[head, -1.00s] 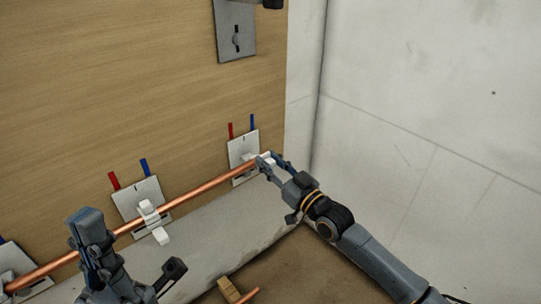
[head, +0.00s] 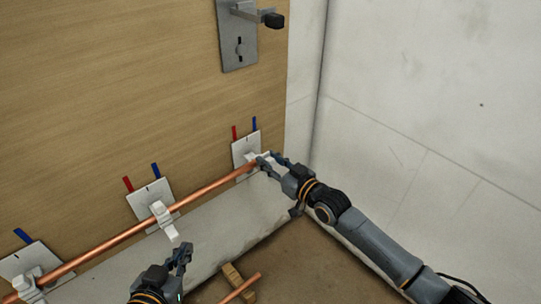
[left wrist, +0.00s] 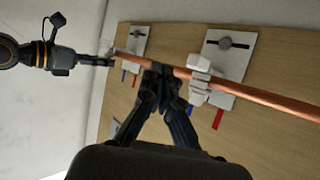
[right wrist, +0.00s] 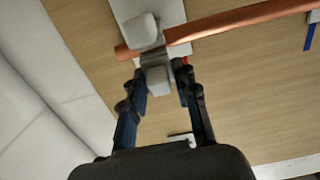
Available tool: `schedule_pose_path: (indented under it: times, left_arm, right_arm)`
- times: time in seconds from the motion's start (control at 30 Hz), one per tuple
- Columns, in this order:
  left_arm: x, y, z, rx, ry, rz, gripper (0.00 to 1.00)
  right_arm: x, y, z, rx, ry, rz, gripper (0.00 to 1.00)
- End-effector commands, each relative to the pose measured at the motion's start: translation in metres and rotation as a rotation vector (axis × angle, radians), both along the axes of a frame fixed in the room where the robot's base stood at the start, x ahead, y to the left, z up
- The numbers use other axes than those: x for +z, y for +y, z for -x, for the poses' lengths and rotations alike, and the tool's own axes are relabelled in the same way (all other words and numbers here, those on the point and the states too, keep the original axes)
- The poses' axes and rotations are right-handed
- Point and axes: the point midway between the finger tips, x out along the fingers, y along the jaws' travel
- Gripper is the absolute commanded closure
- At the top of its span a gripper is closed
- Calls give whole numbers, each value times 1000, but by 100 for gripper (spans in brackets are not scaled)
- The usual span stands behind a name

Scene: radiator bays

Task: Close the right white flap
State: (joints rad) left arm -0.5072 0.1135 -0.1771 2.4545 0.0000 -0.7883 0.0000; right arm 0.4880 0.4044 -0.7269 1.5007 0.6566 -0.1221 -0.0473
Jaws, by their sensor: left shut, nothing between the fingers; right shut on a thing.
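The right white flap (right wrist: 158,80) sits at the right holder, at the right end of the copper pipe (head: 205,190). My right gripper (head: 268,160) is shut on this flap; in the right wrist view its fingers flank the white block beside the pipe. Another white block (right wrist: 141,31) of the holder is on the pipe's other side. In the head view the fingers partly hide the flap. My left gripper (head: 183,256) is shut and empty, low in front of the wall and apart from the pipe. It also shows in the left wrist view (left wrist: 160,72).
The middle white holder (head: 160,213) has a piece jutting out below the pipe. A left holder (head: 27,284) is at the lower left. A grey plate with a lever (head: 238,35) is above. A wooden block (head: 238,283) lies on the floor. The right wall is bare.

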Motion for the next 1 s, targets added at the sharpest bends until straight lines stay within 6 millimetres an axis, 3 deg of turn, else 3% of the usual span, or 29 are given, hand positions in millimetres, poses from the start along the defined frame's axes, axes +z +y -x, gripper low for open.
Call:
schedule_pose_path:
  times: [0.3, 0.5, 1.0]
  left_arm:
    - [-66, 33, 86, 40, 551, -123, 100]
    - [-80, 50, 142, 60, 818, -177, 100]
    - [-67, 50, 142, 60, 819, -177, 100]
  right_arm:
    - [4, 1, -1, 0, 63, 44, 100]
    - [4, 2, -2, 0, 94, 67, 100]
    - [3, 3, -3, 0, 135, 100, 100]
